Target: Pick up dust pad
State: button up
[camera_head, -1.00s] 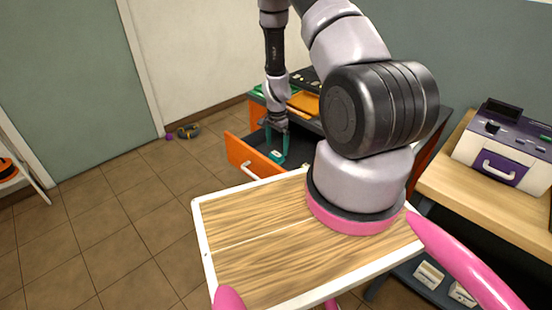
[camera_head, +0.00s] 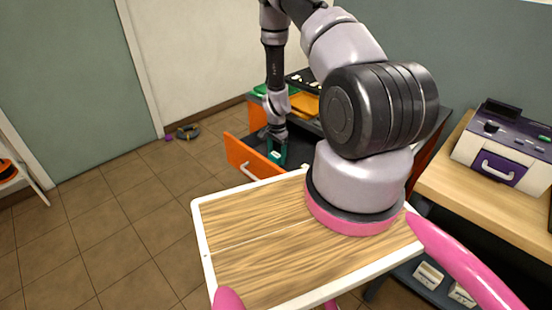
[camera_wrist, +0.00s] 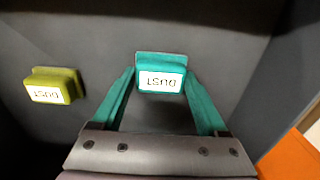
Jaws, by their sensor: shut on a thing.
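In the wrist view a teal dust pad (camera_wrist: 160,80) with a white label reading DUST sits between the tips of my gripper (camera_wrist: 160,92). My gripper's two teal fingers are shut on its sides. A yellow-green pad (camera_wrist: 54,87), also labelled DUST, lies on the dark drawer floor to the left, apart from my gripper. In the head view my gripper (camera_head: 277,150) reaches down into an open drawer with an orange front (camera_head: 247,160). The pad is too small to make out clearly there, and the yellow-green pad is hidden.
The drawer's dark side wall (camera_wrist: 262,85) and orange front edge stand close on the right in the wrist view. An orange tray (camera_head: 303,104) lies on the cabinet top. A purple-and-white machine (camera_head: 507,150) stands on the wooden bench at right. The floor at left is mostly clear.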

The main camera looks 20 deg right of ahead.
aim_at(277, 154)
notch_tip(277, 154, up, 10)
dwell(0.5)
